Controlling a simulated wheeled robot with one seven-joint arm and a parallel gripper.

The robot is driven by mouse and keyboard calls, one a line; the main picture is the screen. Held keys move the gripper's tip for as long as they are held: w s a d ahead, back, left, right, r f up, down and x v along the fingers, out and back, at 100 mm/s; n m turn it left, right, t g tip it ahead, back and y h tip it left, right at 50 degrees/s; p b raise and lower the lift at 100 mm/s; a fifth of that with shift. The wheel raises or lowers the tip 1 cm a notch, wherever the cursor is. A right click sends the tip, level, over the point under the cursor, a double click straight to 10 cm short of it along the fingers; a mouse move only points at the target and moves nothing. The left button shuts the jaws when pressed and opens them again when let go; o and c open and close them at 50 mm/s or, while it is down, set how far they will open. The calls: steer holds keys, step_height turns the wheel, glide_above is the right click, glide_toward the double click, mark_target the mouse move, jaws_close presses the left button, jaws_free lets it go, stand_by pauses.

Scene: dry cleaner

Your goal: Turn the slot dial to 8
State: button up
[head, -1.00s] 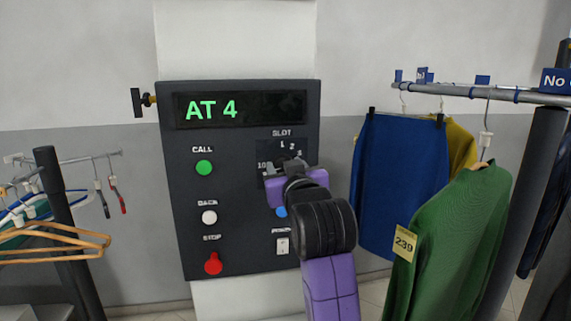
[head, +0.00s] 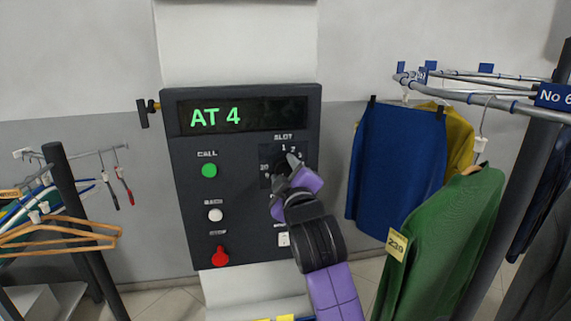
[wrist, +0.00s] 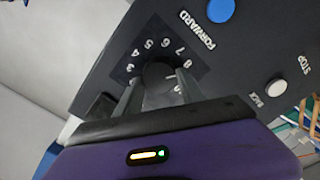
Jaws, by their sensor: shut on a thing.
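The round black slot dial (wrist: 158,75) sits on a dark number plate (wrist: 146,54) of the control panel (head: 185,175). In the wrist view the digits 3 to 8 show in an arc around it. My gripper (head: 285,166) is shut on the dial, with one finger on each side of it. The gripper and wrist hide most of the dial in the head view. I cannot make out which number its pointer faces. The display (head: 240,115) reads "AT 4" in green.
The panel has a green call button (head: 209,170), a white back button (head: 215,215) and a red stop knob (head: 220,257). Clothes, including a green sweater (head: 435,240), hang close on the right. Hangers (head: 60,233) are on the left.

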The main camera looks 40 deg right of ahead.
steer(key=shift+n+p, duration=0.3)
steer(key=shift+n, duration=0.3)
steer(key=shift+a, duration=0.1)
steer(key=o, duration=1.3)
steer(key=shift+o, duration=0.2)
steer(key=b+v, duration=0.1)
steer(key=v, duration=0.6)
steer(key=shift+s+a+b, duration=0.2)
steer(key=shift+s+b, duration=0.15)
steer(key=shift+b, duration=0.05)
